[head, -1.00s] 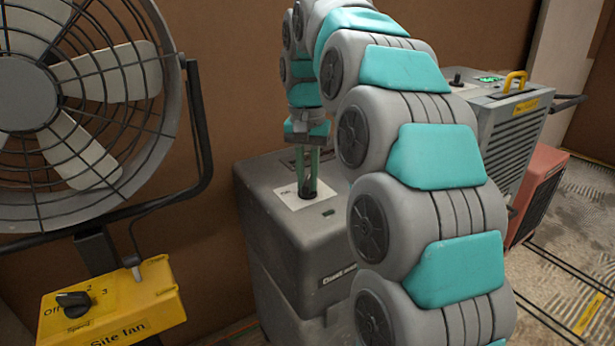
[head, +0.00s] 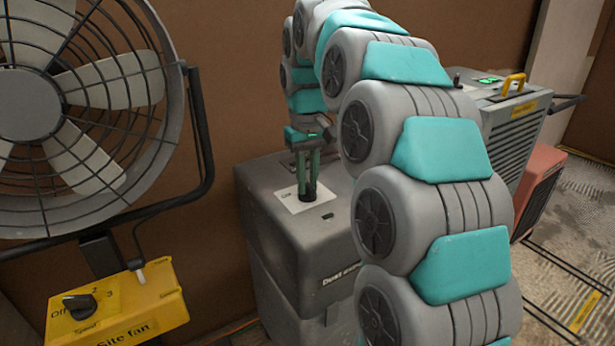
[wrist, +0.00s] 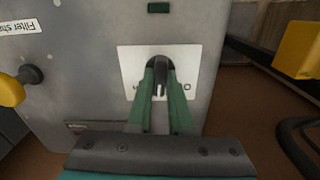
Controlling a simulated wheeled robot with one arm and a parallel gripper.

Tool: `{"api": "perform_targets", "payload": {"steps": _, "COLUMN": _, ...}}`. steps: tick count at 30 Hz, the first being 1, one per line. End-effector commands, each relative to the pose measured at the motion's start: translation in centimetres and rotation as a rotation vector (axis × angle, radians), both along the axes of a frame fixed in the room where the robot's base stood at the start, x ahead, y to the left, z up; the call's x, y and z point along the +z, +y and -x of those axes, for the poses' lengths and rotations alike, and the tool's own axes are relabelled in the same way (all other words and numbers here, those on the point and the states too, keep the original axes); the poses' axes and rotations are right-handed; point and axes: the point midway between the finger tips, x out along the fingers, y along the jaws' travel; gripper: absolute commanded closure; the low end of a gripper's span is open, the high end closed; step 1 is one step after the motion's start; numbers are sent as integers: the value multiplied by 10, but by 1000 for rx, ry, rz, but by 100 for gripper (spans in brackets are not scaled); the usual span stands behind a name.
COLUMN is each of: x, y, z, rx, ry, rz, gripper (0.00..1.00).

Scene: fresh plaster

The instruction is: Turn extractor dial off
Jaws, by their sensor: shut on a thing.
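The extractor (head: 270,200) is a grey box in the middle of the head view, with a white label plate (head: 286,197) on its top. Its black dial (wrist: 158,66) sits on that plate and shows in the wrist view between the green fingers. My gripper (head: 307,192) points down at the dial, its two fingers shut on it. The wrist view also shows my gripper (wrist: 161,82) with a fingertip on each side of the dial. The fingers hide part of the dial and of the plate's markings.
A large fan (head: 75,110) stands at the left, with a yellow control box (head: 115,308) carrying its own black knob (head: 80,306). A grey machine with a yellow handle (head: 513,84) and a red unit (head: 540,185) stand at the right.

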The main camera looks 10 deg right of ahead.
Motion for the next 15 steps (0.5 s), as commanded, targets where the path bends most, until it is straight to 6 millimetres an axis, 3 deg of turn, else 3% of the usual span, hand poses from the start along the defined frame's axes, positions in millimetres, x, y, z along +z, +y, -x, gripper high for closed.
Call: {"api": "perform_targets", "payload": {"steps": 15, "x": 0, "y": 0, "z": -1, "rx": 488, "ry": -3, "rz": -2, "gripper": 100}}
